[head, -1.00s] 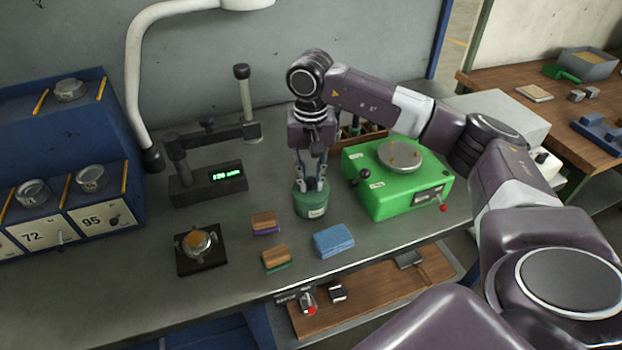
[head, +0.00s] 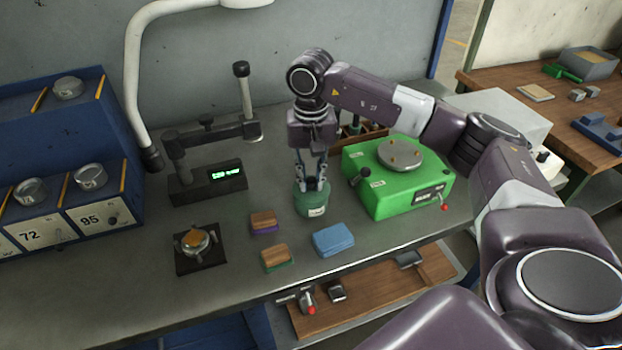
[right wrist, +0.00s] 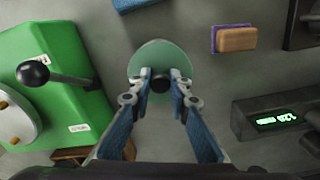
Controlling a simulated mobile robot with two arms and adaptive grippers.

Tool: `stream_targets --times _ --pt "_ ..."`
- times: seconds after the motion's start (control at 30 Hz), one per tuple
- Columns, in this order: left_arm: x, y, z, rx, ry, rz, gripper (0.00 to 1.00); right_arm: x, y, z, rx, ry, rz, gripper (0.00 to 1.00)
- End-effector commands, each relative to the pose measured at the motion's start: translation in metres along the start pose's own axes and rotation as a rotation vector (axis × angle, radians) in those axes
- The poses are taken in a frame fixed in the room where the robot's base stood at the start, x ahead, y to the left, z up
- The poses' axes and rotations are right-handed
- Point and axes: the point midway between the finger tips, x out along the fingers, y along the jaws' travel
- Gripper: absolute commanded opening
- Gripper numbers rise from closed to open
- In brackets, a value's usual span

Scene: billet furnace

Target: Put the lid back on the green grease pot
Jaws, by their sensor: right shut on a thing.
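The green grease pot (head: 311,203) stands upright on the grey bench, left of the green machine. My right gripper (head: 312,184) points straight down over the pot, with its fingers at the pot's top. In the right wrist view, the fingers (right wrist: 161,88) are shut on the dark knob (right wrist: 160,82) of the green lid (right wrist: 158,58). The lid covers the pot's top in that view. Whether it is fully seated I cannot tell, as the fingers hide part of the rim. My left gripper is not in view.
The green machine (head: 398,190) with a lever stands close right of the pot. A blue sponge-like block (head: 333,240) and two wood-backed brushes (head: 264,222) lie in front. A dark instrument with a green display (head: 208,182) stands left.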

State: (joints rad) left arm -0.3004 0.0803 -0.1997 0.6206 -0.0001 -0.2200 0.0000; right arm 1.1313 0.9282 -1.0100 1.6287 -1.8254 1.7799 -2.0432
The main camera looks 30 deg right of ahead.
Motion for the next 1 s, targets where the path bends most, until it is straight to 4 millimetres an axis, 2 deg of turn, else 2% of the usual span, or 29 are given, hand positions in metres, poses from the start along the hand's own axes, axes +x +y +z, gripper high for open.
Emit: stream_targets --times 0.27,0.3,0.43,0.67,0.8,1.0 --pt "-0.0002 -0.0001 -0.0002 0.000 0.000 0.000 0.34 -0.0003 0.0001 0.0001 0.000 0.000 0.000 0.00" --pt "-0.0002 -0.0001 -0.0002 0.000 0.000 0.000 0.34 -0.0003 0.0001 0.0001 0.000 0.000 0.000 0.21" --pt "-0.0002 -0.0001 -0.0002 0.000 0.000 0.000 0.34 -0.0002 0.0001 0.0001 0.000 0.000 0.000 0.36" --pt "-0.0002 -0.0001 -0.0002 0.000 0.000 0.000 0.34 0.0001 0.0001 0.0002 0.000 -0.001 0.000 0.38" --pt "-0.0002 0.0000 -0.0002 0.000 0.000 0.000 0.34 0.0001 0.0001 0.0002 0.000 -0.001 0.000 0.54" --pt "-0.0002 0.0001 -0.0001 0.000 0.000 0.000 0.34 0.0001 0.0000 0.0002 0.000 -0.001 0.000 0.55"
